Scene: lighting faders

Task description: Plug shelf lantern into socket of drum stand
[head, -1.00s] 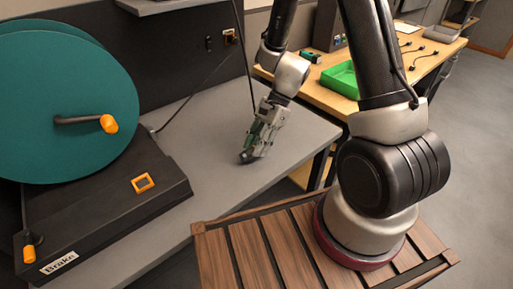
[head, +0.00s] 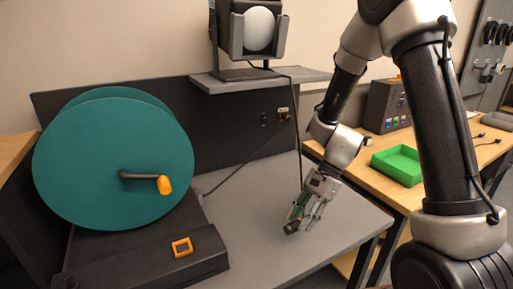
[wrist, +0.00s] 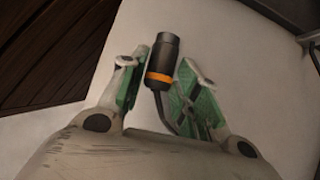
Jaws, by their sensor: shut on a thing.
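The shelf lantern (head: 259,29), a dark frame around a round white light, stands on a shelf at the top of the head view. Its dark cable hangs past the shelf edge to my gripper (head: 297,225). My gripper is shut on a black plug (wrist: 163,58) with an orange band, low over the grey table. The plug's free end points away from the wrist. The plug also shows small in the head view (head: 290,228). The drum stand (head: 150,262) has a large teal drum and an orange-framed square socket (head: 182,247) on its base. The inside of the socket is too small to read.
The grey table (head: 262,240) is clear between my gripper and the drum stand. A wall outlet (head: 284,115) holds a plug whose cable runs towards the drum stand. The shelf (head: 225,88) overhangs behind. A green tray (head: 398,165) sits on a wooden bench at right.

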